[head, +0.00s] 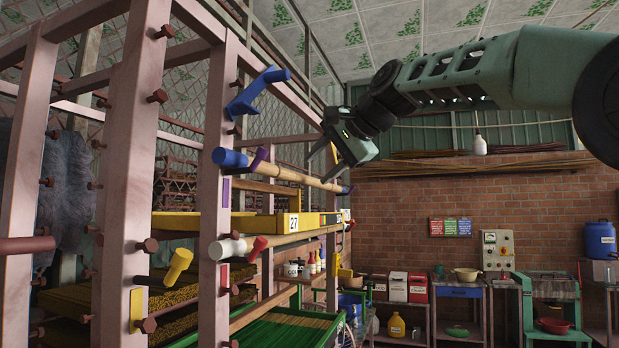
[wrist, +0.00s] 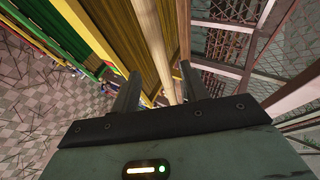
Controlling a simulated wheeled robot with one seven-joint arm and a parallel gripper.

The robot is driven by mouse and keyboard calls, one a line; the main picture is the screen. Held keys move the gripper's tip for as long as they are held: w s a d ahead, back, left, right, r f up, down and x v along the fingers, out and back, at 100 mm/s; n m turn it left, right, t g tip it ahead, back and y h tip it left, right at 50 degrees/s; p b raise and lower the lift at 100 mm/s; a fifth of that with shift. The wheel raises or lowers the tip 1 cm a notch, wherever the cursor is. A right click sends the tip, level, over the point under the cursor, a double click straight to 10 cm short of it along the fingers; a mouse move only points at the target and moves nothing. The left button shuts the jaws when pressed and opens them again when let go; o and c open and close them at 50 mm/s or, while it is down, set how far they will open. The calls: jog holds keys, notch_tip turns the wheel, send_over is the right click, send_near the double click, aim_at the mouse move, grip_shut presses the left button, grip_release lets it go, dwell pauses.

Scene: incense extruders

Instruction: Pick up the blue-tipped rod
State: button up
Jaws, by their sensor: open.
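The blue-tipped rod (head: 288,174) is pale wood with a thick blue end at the left and a smaller blue end at the right. It lies lengthwise along the side of the rack, by a purple hook. My gripper (head: 321,166) is open at the rod's right part, coming from above. In the wrist view, the rod (wrist: 152,40) runs between the two spread fingers of my gripper (wrist: 158,90). I cannot tell whether either finger touches it. The rod's ends are out of the wrist view.
The pinkish rack post (head: 217,120) carries a blue bracket (head: 257,92) above the rod. A white-tipped rod (head: 290,239) lies below, by red and yellow hooks. Open room lies to the right, before the brick wall (head: 450,190).

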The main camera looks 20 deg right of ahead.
aim_at(308, 177)
jog(key=p+x, duration=0.1)
jog(key=x, duration=0.2)
jog(key=shift+w+a, duration=0.15)
jog(key=shift+f, duration=0.1)
grip_shut()
